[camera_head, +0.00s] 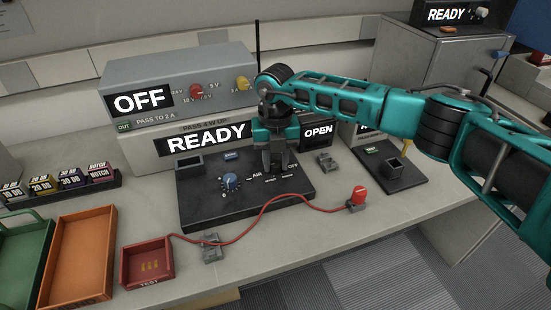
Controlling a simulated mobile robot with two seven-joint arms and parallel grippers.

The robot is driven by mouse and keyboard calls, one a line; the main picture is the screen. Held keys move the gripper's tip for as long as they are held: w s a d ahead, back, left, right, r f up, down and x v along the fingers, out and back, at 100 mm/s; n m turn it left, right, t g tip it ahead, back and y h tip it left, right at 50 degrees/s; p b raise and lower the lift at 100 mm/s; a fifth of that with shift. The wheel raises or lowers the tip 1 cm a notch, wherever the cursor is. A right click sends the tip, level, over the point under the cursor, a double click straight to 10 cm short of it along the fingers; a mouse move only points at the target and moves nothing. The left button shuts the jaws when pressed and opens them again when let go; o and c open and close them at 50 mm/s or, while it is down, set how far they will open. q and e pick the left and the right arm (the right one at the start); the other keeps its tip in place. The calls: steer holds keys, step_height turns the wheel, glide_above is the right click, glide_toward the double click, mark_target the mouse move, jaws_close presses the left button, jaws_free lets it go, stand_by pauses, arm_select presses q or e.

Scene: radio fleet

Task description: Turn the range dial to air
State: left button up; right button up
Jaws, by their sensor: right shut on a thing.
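A dark test panel (200,212) lies on the bench. My right gripper (276,168) points down onto its back right part and is shut on the range dial there. The fingers hide the dial, so I cannot tell which way its pointer faces. The AIR label is printed just left of the fingers and the OFF label just right of them; small labels lie in front. A separate blue knob (230,182) with white marks sits left of AIR, apart from the gripper. My left gripper is not in view.
Behind the panel stand a unit reading READY (150,150) and a grey supply reading OFF (220,78). A red cable (295,196) crosses the panel's front to a red plug (358,195). A red TEST tray (128,275) and an orange tray (108,240) stand left.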

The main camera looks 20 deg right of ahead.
mark_target(276, 163)
steer(key=o, duration=1.1)
steer(key=shift+c, duration=0.2)
step_height(276, 163, up, 13)
